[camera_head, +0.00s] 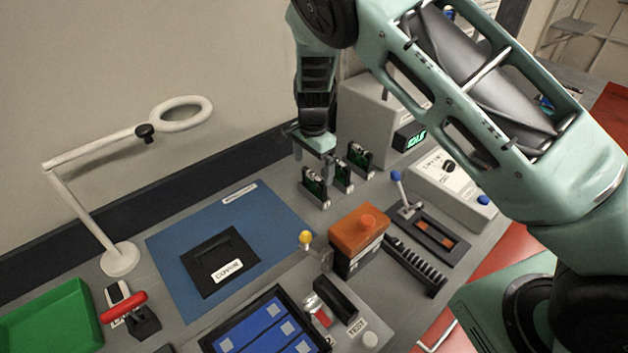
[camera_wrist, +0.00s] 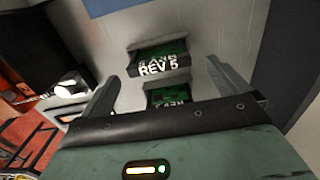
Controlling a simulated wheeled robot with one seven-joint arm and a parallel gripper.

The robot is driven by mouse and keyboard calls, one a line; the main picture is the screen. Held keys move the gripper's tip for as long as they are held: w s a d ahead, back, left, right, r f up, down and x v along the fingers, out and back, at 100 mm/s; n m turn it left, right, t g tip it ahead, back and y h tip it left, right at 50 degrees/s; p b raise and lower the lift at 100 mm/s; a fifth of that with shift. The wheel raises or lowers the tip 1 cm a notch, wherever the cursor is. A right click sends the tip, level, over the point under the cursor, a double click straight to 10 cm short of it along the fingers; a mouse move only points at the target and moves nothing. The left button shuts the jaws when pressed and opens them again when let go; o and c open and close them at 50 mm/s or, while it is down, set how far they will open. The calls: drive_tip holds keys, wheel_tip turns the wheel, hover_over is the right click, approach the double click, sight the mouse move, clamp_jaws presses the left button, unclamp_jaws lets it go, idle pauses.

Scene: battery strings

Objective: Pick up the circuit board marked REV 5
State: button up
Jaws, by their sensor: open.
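The circuit board marked REV 5 (camera_wrist: 160,64) shows in the wrist view, a green board with a dark label edge in white letters. It lies between my open fingertips as seen there, with no visible contact. A second green board (camera_wrist: 167,96) sits nearer my palm, its label partly hidden. In the head view, three boards stand upright: one at left (camera_head: 314,187), one in the middle (camera_head: 343,175), one at right (camera_head: 360,158). Their marks are too small to read there. My gripper (camera_head: 318,160) is above and close behind them, pointing down, open and empty; it also shows in the wrist view (camera_wrist: 161,72).
A grey box with a green display (camera_head: 410,138) stands right of the boards. An orange-topped battery block (camera_head: 358,240) and a lever unit (camera_head: 420,222) are in front. A blue mat (camera_head: 180,250) with a black tray lies left. The wall is close behind.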

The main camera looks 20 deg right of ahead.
sight(314, 175)
drive_tip(key=shift+d+f+p, duration=0.1)
drive_tip(key=shift+f+p, duration=1.45)
drive_tip(key=shift+f, duration=1.5)
drive_tip(key=c, duration=0.9)
